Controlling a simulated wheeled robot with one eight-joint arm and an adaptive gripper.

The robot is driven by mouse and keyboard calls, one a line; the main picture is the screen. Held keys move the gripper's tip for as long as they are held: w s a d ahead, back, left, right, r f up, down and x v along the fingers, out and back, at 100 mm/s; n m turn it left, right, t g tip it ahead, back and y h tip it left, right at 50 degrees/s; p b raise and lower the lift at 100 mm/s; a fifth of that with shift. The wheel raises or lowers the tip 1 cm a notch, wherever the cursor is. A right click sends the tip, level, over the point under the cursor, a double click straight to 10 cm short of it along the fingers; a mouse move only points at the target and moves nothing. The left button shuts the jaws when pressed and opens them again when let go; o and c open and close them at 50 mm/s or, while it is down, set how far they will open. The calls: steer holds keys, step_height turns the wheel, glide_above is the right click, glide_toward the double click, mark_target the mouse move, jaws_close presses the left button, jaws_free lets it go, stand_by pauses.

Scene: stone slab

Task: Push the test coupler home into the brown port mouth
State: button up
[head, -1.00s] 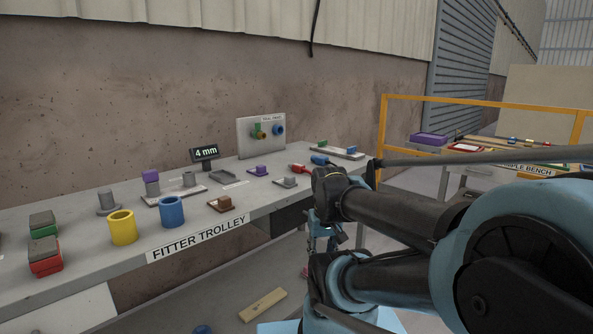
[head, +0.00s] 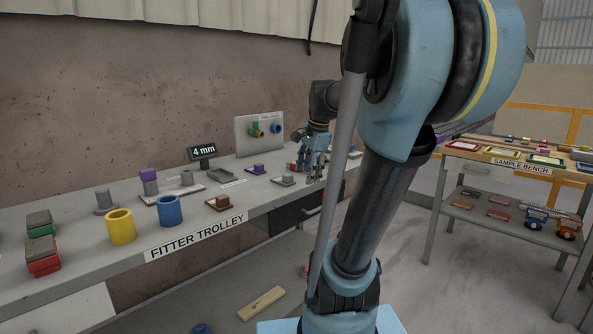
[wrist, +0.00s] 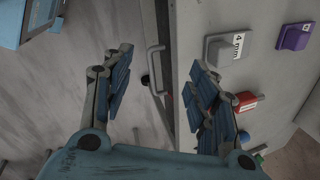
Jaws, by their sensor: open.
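The upright panel (head: 244,146) at the back of the trolley carries a brown port mouth (head: 258,132) with a green piece above it, and a blue port mouth (head: 275,129). A small red piece (head: 292,166) lies beside my gripper; it also shows in the wrist view (wrist: 246,103), with a blue piece (wrist: 243,137) near it. I cannot tell which piece is the test coupler. My gripper (head: 315,178) points down at the trolley's front edge, right of the panel. Its fingers are apart and empty in the wrist view (wrist: 160,95), above the edge and drawer handle.
The fitter trolley (head: 100,275) also holds a purple block (head: 257,169), a grey block (head: 285,181), a brown block (head: 223,203), a blue cup (head: 169,211) and a yellow cup (head: 121,227). The sample bench (head: 470,178) stands right. My arm hides part of the trolley's right end.

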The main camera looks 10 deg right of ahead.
steer(key=w+d+r+m, duration=0.1)
steer(key=w+r+m, duration=0.2)
steer(key=w+m, duration=0.3)
steer(key=w+d+r+m+y, duration=0.1)
steer(key=w+d+r+m, duration=0.2)
steer(key=w, duration=0.5)
steer(key=w+r+m, duration=0.4)
steer(key=w+m, duration=0.1)
steer(key=w, duration=0.2)
steer(key=shift+t, duration=0.4)
steer(key=x, duration=1)
steer(key=shift+a+f, duration=0.1)
steer(key=shift+a, duration=0.05)
steer(key=shift+s+x, duration=0.2)
steer(key=shift+x, duration=1.3)
steer(key=shift+s+x, duration=0.15)
steer(key=shift+x, duration=1.35)
steer(key=shift+f, duration=0.1)
steer(key=c, duration=1.2)
